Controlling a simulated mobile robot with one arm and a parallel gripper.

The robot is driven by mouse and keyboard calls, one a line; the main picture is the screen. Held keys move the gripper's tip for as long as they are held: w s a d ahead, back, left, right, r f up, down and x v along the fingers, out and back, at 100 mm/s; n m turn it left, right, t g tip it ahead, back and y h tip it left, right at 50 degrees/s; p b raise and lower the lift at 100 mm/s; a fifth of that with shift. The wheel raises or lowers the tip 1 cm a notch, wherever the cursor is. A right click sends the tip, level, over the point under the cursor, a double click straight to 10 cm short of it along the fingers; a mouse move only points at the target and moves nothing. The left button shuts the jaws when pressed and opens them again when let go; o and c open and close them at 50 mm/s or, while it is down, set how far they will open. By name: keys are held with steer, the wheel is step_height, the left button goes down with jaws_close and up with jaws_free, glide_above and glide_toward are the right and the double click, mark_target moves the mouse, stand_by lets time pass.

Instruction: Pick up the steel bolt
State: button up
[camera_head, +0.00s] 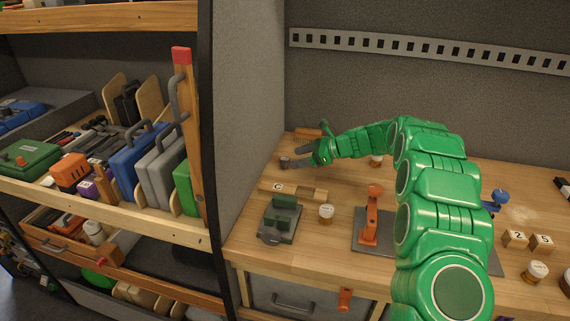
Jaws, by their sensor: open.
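My gripper (303,150) is open at the back left of the workbench, with its fingers pointing left. A small dark grey piece (284,161) sits at the tip of its lower finger. It may be the steel bolt, but it is too small to tell, and I cannot tell whether it touches the finger. No other thing shows clearly as a steel bolt. My green arm hides part of the bench's middle and right.
A wooden block marked C (279,187), a dark green vise (280,222) and a labelled jar (326,213) stand in front of my gripper. An orange stand (370,212) is further right. A grey partition (243,110) closes the left side. Number blocks (515,239) lie right.

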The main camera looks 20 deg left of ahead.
mark_target(286, 159)
steer(key=shift+w+a+f+m, duration=0.3)
steer(key=shift+w+f, duration=0.25)
steer(key=shift+w, duration=0.05)
steer(key=shift+w+a+f+m, duration=0.25)
steer(key=shift+w+f+m, duration=0.05)
steer(key=shift+w+f, duration=0.25)
steer(key=shift+y, duration=0.3)
steer(key=shift+w+x, duration=0.15)
steer(key=shift+x, duration=1.1)
steer(key=shift+w+x, duration=0.2)
steer(key=shift+x, duration=1.05)
steer(key=shift+w+x, duration=0.15)
steer(key=shift+x, duration=1.15)
steer(key=c, duration=1.1)
